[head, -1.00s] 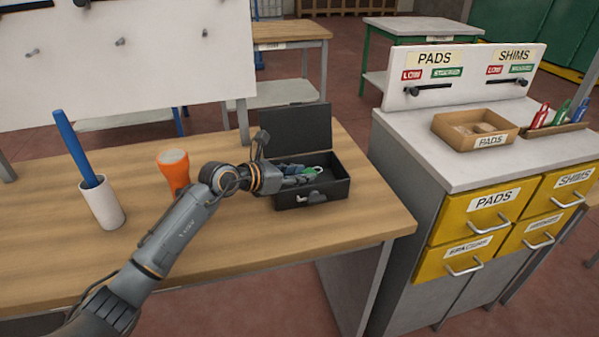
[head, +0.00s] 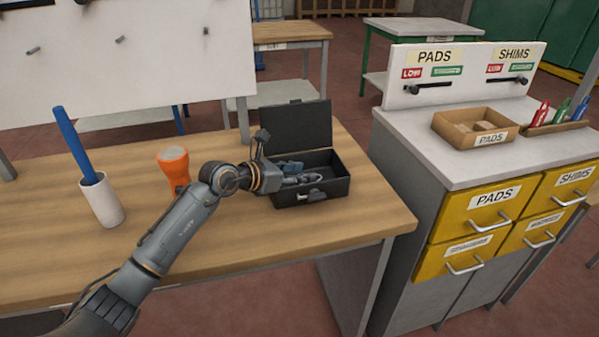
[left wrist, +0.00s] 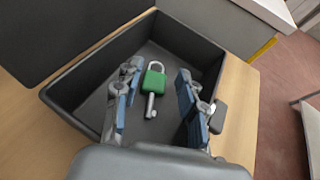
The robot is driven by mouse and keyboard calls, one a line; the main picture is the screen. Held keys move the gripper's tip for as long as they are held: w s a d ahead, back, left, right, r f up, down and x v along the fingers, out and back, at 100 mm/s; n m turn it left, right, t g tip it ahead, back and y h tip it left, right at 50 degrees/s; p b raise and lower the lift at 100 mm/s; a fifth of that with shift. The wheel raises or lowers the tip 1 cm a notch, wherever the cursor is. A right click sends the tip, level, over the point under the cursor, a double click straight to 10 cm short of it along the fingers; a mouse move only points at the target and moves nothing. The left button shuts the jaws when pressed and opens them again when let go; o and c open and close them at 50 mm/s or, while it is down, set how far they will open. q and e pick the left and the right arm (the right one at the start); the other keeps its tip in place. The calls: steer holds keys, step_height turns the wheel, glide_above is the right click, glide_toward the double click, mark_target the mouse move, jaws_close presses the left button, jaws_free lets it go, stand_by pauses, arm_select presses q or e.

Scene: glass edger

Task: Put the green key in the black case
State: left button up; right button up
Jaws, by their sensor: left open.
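The black case (head: 335,187) stands open on the wooden table, its lid (head: 297,128) raised at the back. The green key (left wrist: 153,81), with a silver ring and silver shaft, is inside the case in the left wrist view and appears to lie on its floor. In the head view the key is hidden. My left gripper (head: 304,175) reaches into the case from the left. Its fingers are apart on either side of the key, with a gap to each, in the left wrist view (left wrist: 158,75). My right gripper is not in view.
An orange flashlight (head: 174,168) and a white cup (head: 101,201) with a blue rod (head: 74,145) stand to the left on the table. A drawer cabinet (head: 430,180) with a cardboard tray (head: 450,135) is to the right. The table front is clear.

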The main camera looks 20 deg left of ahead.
arm_select(q)
steer(key=shift+s+f+p, duration=0.1)
steer(key=shift+f+p, duration=0.2)
steer(key=shift+p, duration=0.15)
steer(key=v, duration=0.3)
steer(key=b+v, duration=0.1)
steer(key=v, duration=0.7)
steer(key=shift+w+r+b, duration=0.25)
steer(key=shift+b, duration=0.1)
steer(key=shift+s+a+r, duration=0.3)
steer(key=shift+s+r, duration=0.1)
steer(key=shift+s, duration=0.05)
